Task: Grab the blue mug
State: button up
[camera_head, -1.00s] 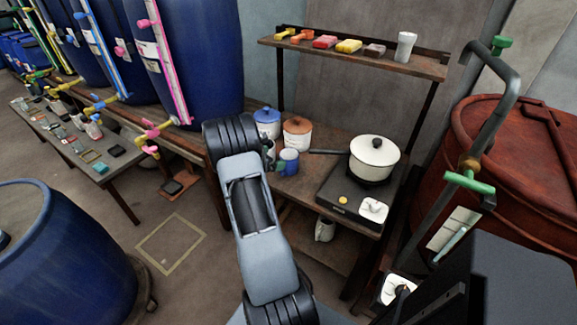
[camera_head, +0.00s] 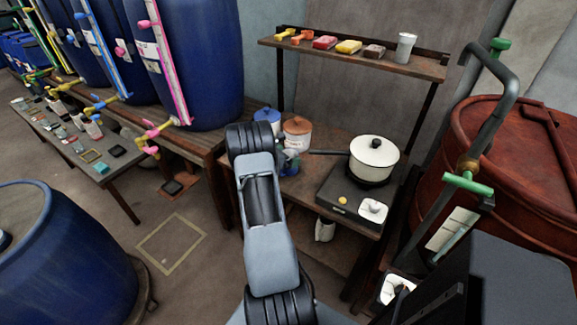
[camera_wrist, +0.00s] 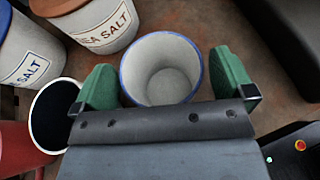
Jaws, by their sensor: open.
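The blue mug (camera_wrist: 162,68) stands upright in the middle of the wrist view, with a blue rim and a pale, empty inside. In the head view the blue mug (camera_head: 292,169) is on the wooden table, partly hidden by my gripper. My gripper (camera_wrist: 161,66) is open, with one green finger on each side of the mug's near part. The right finger looks close to the rim; I cannot tell if it touches. The mug's handle is not visible.
A blue-lidded salt jar (camera_wrist: 30,55) and a brown-lidded sea salt jar (camera_wrist: 100,22) stand behind and left. A dark-lined cup (camera_wrist: 52,115) is close by the left finger. A white pot (camera_head: 374,158) sits on a hotplate to the right. A shelf (camera_head: 350,58) hangs above.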

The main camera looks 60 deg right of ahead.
jog(key=shift+c, duration=0.2)
jog(key=c, duration=1.1)
